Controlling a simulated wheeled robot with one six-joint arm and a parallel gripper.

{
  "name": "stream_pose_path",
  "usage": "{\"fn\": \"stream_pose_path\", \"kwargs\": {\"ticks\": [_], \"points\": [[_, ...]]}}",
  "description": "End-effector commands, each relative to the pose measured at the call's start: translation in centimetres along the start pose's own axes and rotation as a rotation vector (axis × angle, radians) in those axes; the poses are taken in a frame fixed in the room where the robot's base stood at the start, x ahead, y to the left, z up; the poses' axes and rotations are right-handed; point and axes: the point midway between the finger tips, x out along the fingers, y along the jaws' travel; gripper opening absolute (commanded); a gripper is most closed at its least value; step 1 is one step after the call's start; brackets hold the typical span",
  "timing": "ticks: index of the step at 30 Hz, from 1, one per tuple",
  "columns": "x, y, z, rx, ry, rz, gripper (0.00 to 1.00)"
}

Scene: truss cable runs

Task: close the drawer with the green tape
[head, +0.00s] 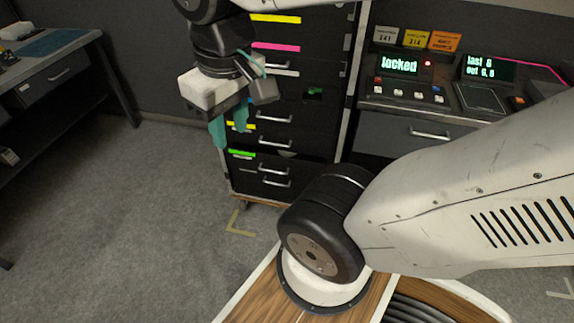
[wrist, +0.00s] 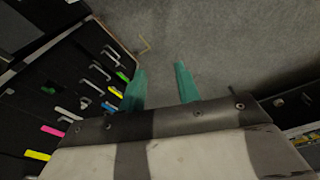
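The drawer with the green tape (head: 242,153) is low in the black drawer cabinet in the head view. The green strip also shows in the wrist view (wrist: 123,76), just left of my fingers. A silver handle is near it; I cannot tell how far this drawer stands out. My gripper (head: 230,125) hangs in front of the cabinet's left part, above the green strip in the picture. Its two teal fingers point down and are apart, with nothing between them; they show in the wrist view too (wrist: 160,84). My gripper hides part of the cabinet's left side.
Other drawers carry yellow (head: 276,18) and pink (head: 276,47) tape. A small green thing (head: 314,93) sits in a dark recess. At right, a console (head: 402,65) reads "locked". A workbench (head: 45,50) stands at left. The grey floor (head: 130,220) between is clear.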

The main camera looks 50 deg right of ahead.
Motion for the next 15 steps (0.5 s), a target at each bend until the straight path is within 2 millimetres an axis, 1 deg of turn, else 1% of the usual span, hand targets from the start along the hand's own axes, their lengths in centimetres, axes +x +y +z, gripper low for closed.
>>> {"fn": "stream_pose_path", "kwargs": {"ticks": [2,5,6,8,9,11,12,14,15], "points": [[0.8,0.9,-2.1,-0.004,-0.003,0.015,0.33],[2.4,3.0,-5.7,-0.010,0.007,0.041,0.33],[3.3,4.1,-7.2,-0.016,0.011,0.052,0.33],[4.7,5.8,-9.4,-0.024,0.018,0.070,0.33],[5.8,7.0,-10.8,-0.033,0.022,0.080,0.33],[7.5,8.8,-12.8,-0.046,0.028,0.097,0.33],[8.8,10.0,-14.0,-0.056,0.032,0.106,0.33],[10.9,11.9,-15.7,-0.073,0.037,0.119,0.33],[12.3,13.2,-16.6,-0.083,0.039,0.128,0.33]]}}
